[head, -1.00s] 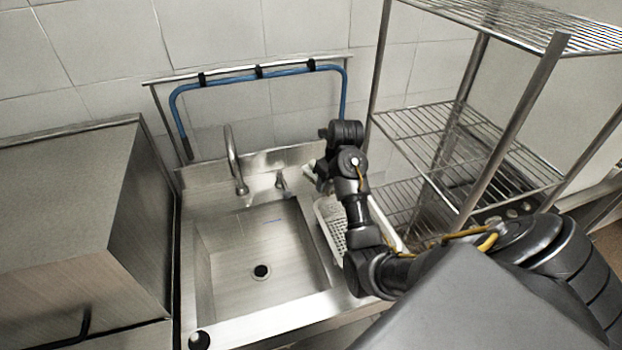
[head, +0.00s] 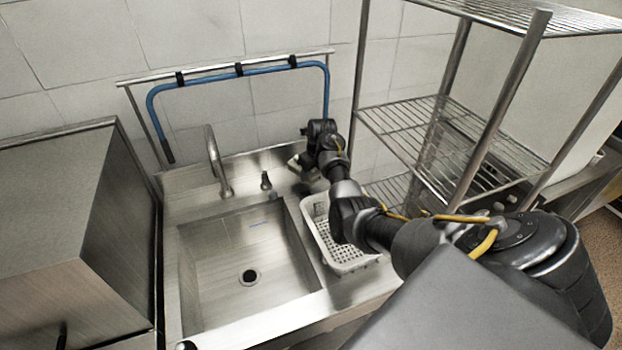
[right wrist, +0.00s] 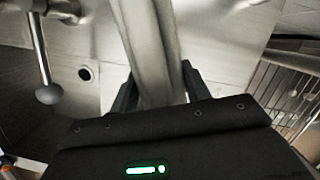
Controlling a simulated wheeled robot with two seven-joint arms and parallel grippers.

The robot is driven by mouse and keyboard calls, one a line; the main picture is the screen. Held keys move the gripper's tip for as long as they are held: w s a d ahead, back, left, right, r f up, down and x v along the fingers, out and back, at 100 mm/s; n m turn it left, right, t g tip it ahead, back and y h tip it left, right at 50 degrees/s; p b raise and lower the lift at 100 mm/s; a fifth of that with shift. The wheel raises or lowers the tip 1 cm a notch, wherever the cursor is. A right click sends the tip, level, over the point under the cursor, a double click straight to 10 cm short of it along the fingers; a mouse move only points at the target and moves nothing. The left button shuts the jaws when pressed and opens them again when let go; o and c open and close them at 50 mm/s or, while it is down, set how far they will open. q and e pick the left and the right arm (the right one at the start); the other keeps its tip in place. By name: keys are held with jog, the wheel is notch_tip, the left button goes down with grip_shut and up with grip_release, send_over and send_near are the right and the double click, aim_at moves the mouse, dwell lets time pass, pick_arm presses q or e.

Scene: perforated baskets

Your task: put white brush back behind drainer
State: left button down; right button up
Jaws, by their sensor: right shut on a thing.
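The drainer is a white perforated basket (head: 350,262) standing on the counter just right of the sink, partly covered by my right arm. My right gripper (head: 302,172) is low near the back counter, behind the drainer. In the right wrist view its fingers (right wrist: 158,80) are shut on a long pale bar, which I take to be the white brush (right wrist: 153,45). The bar runs away from the gripper to the top edge of that view. In the head view the brush is mostly hidden by the gripper and wrist. My left gripper is not in view.
The steel sink (head: 195,300) has a faucet (head: 213,160) and a small dark fixture (head: 266,181) at its back. A blue hose (head: 220,71) hangs on a rail behind it. A wire shelf rack (head: 460,145) stands close on the right, a steel cabinet (head: 60,210) on the left.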

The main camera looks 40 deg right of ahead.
jog(key=shift+w+d+f, duration=0.1)
jog(key=shift+d+f, duration=0.05)
jog(key=shift+f, duration=0.05)
jog(key=x, duration=0.3)
jog(key=shift+s+d+f, duration=0.15)
jog(key=shift+s+f, duration=0.05)
jog(key=shift+f, duration=0.1)
jog(key=shift+f, duration=0.1)
jog(key=o, duration=1.5)
jog(key=shift+s, duration=0.1)
jog(key=v, duration=1.2)
jog(key=shift+b, duration=0.35)
